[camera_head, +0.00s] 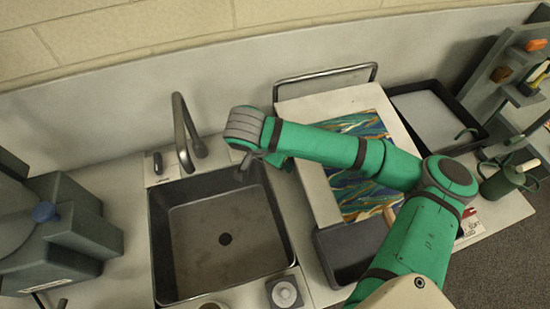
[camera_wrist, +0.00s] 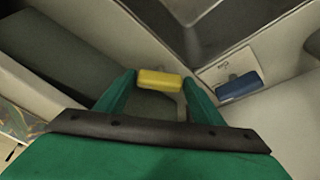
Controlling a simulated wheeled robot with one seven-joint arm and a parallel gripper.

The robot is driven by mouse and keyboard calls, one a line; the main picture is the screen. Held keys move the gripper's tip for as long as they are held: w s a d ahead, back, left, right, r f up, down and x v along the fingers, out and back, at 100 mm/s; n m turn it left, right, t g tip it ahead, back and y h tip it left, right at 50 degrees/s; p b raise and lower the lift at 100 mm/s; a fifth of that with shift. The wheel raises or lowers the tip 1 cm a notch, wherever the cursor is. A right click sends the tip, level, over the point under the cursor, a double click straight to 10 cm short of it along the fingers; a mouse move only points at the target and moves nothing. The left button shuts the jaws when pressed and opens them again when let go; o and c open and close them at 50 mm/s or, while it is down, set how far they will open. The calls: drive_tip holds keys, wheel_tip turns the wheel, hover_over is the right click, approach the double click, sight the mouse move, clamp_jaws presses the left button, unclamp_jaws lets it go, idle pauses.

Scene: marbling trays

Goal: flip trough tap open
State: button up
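My gripper (camera_wrist: 158,76) shows in the wrist view with its two green fingers apart. A yellow tap handle (camera_wrist: 160,80) shows between the fingertips, close to both. I cannot tell whether they touch it. A blue handle (camera_wrist: 238,86) sits on a light plate to the right, outside the fingers. In the head view my gripper (camera_head: 262,161) points down at the sink's back right corner, beside the trough. My arm and gripper hide both handles there. The trough (camera_head: 318,195) holds a colourful marbled surface.
A dark sink (camera_head: 180,285) with a tall curved faucet (camera_head: 182,130) stands left of my gripper. A grey machine (camera_head: 85,225) is at the far left. A dark tray (camera_head: 432,118) and a tool rack (camera_head: 490,85) stand at the right. A low backsplash runs behind.

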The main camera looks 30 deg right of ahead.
drive_tip(key=c, duration=0.6)
drive_tip(key=shift+o, duration=0.2)
drive_tip(key=m, duration=0.1)
drive_tip(key=m+g, duration=0.1)
drive_tip(key=m, duration=0.2)
drive_tip(key=shift+w+a+g+h, duration=0.1)
drive_tip(key=shift+w+g+h, duration=0.2)
drive_tip(key=shift+m+g, duration=0.5)
drive_tip(key=shift+m, duration=1.1)
drive_tip(key=shift+w, duration=0.1)
drive_tip(key=o, duration=1)
drive_tip(key=shift+w, duration=0.1)
drive_tip(key=shift+o, duration=0.2)
